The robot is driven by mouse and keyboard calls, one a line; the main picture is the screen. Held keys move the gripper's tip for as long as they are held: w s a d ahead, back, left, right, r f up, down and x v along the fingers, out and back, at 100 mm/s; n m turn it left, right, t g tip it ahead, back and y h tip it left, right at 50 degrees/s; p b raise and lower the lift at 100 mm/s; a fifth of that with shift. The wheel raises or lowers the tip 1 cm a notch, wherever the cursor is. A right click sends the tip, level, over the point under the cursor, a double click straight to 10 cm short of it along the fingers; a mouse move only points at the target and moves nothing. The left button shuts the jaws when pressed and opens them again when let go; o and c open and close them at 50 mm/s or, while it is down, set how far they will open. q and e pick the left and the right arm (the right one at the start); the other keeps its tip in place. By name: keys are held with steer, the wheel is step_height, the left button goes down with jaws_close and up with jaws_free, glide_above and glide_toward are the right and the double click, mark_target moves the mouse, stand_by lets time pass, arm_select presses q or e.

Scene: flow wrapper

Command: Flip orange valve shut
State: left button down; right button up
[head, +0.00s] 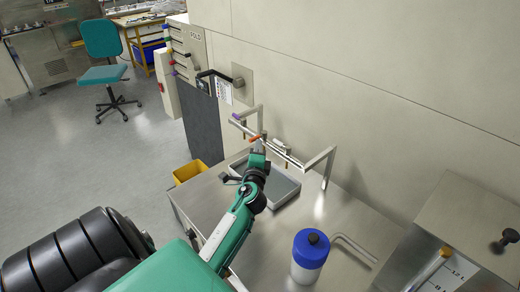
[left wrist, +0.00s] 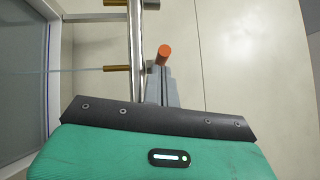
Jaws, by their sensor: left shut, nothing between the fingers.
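The orange valve handle (head: 255,138) is on the horizontal metal pipe rail (head: 278,148) above the steel table. In the left wrist view the round orange end (left wrist: 164,50) shows just beyond my gripper's fingertips, beside the pipe (left wrist: 136,50). My left gripper (head: 259,146) is shut with nothing between its fingers, right at the orange handle. It also shows in the left wrist view (left wrist: 160,72); whether the fingertips touch the handle I cannot tell. A purple handle (head: 237,116) sits farther along the rail. My right gripper is not in view.
A grey tray (head: 287,193) lies on the table under the rail. A yellow bin (head: 189,172) is at the table's left, and the wall is close behind.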

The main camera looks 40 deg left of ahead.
arm_select(q)
steer(key=shift+s+a+m+t+h, duration=0.1)
steer(key=shift+m+t+h, duration=0.2)
steer(key=shift+h, duration=0.1)
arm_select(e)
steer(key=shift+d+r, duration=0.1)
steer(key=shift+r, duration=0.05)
